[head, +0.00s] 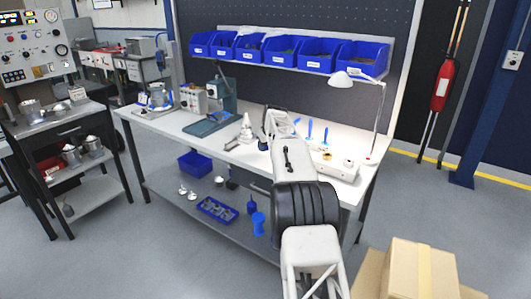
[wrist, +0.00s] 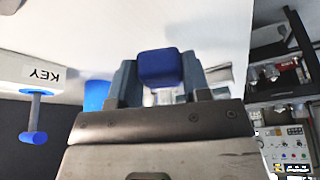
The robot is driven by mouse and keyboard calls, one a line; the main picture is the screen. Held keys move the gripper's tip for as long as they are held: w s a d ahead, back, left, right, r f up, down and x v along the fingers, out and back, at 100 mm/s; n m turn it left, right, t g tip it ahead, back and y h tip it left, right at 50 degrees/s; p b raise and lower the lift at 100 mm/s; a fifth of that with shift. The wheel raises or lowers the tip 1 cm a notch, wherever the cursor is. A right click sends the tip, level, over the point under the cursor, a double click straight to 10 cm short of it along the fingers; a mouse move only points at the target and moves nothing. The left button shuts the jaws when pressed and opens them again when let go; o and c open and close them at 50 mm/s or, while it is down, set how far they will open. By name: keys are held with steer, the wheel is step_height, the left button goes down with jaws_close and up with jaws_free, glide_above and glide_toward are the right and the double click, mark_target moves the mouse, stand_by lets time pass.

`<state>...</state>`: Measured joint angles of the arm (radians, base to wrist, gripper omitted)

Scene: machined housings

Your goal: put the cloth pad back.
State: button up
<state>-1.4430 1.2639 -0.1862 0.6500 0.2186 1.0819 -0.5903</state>
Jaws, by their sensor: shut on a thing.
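In the wrist view my gripper (wrist: 160,82) is shut on a dark blue, soft-cornered block (wrist: 160,66), which I take to be the cloth pad. The block sits between the two grey fingers, and its far side is hidden. In the head view my arm reaches over the white workbench (head: 220,152), and a small dark blue thing (head: 263,145) shows at its far end. From these views I cannot tell how high the pad is above the bench.
A white holder marked KEY (wrist: 45,75) has a blue-handled key (wrist: 34,120) by my gripper. Blue upright tools (head: 310,128) and a lamp (head: 350,80) stand at the bench's right. A grey-green press (head: 215,115) stands left. Blue bins (head: 280,50) line the back.

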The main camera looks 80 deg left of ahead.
mark_target(267, 147)
steer(key=shift+a, duration=0.1)
stand_by(0.4)
steer(key=shift+f, duration=1.75)
steer(key=shift+f, duration=0.15)
steer(key=o, duration=1)
steer(key=shift+c, duration=0.2)
steer(key=v, duration=1.2)
